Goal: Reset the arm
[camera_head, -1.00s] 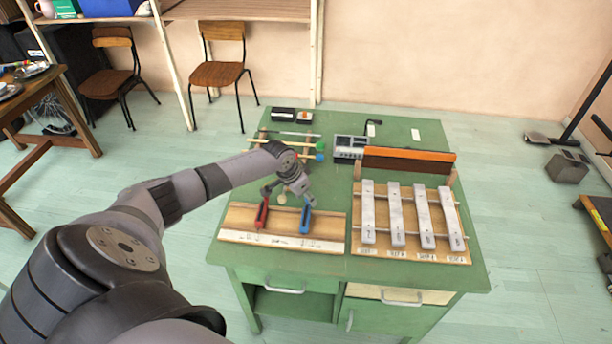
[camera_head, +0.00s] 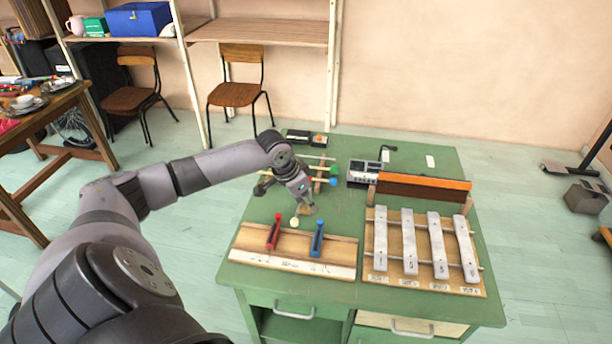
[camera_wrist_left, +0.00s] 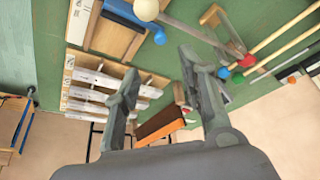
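My left arm comes in from the left in the head view. Its gripper (camera_head: 305,203) hangs above the green table, behind a wooden board (camera_head: 255,257) with a red handle (camera_head: 273,233) and a blue handle (camera_head: 317,238). In the left wrist view the two fingers of the left gripper (camera_wrist_left: 158,62) are spread wide with nothing held between them. A cream ball (camera_head: 294,222) shows just below the gripper; it also shows in the wrist view (camera_wrist_left: 146,9). My right gripper is not in view.
A rack of several pale metal bars (camera_head: 438,247) lies to the right on the green table (camera_head: 350,211). An orange-topped wooden block (camera_head: 420,190) and a grey device (camera_head: 362,172) stand behind it. Mallets with coloured heads (camera_head: 333,181) lie beyond the gripper.

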